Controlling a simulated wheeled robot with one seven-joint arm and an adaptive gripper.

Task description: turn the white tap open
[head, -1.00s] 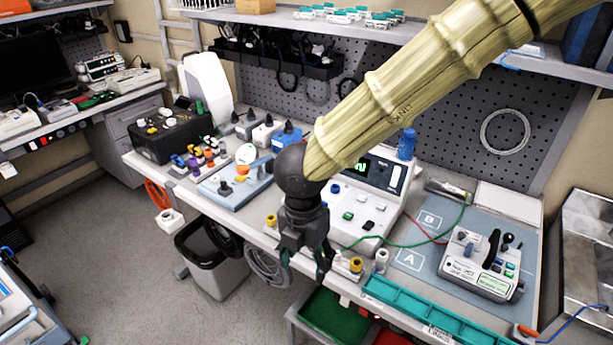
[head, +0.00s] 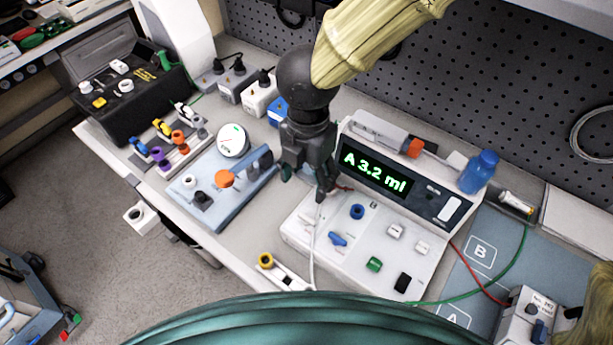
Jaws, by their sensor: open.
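A small rack of coloured taps (head: 193,149) stands on the bench at the left, with blue, yellow, orange and purple handles. A white-handled tap (head: 183,108) sits at its far end, small in the picture. A separate round white knob (head: 188,181) is on the pale blue board (head: 225,190) in front of the rack. My gripper (head: 305,186) is open, with nothing seen between its fingers. It points down between the blue board and the white pump (head: 330,235), to the right of the rack and apart from it.
A black open case (head: 135,100) stands behind the rack. Plugged adapters (head: 258,97) line the back of the bench. The pump display (head: 375,173) reads "A 3.2 ml". A blue bottle (head: 479,171) stands at its right. A white cable (head: 314,250) hangs below my gripper.

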